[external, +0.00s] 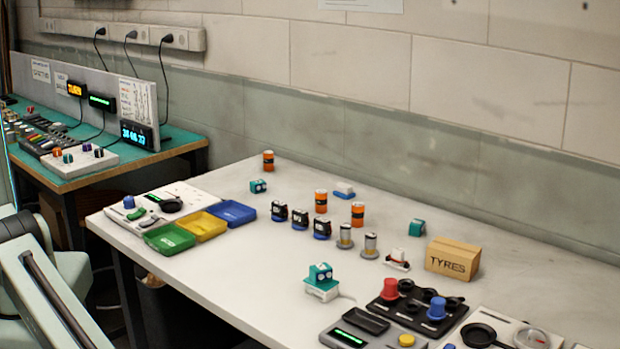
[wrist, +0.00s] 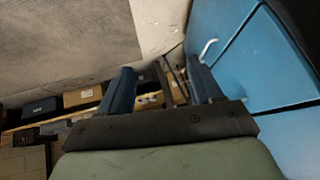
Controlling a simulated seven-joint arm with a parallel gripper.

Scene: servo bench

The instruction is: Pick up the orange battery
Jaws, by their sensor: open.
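Three orange cylinders that look like batteries stand upright on the white bench in the external view. One orange battery (external: 268,161) is at the far back edge, one orange battery (external: 321,202) is near the middle, and one orange battery (external: 357,214) is just right of it. My gripper (wrist: 162,90) shows in the wrist view with its two blue-grey fingers wide apart and nothing between them. No battery shows in the wrist view. In the external view only part of my arm shows at the lower left, and my gripper is outside the picture.
Black servos (external: 300,219), silver cylinders (external: 345,236), a TYRES box (external: 453,259) and a teal servo on a white base (external: 321,283) stand near the batteries. Green, yellow and blue trays (external: 203,227) sit left. The wrist view faces a blue cabinet (wrist: 240,60) and shelved boxes.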

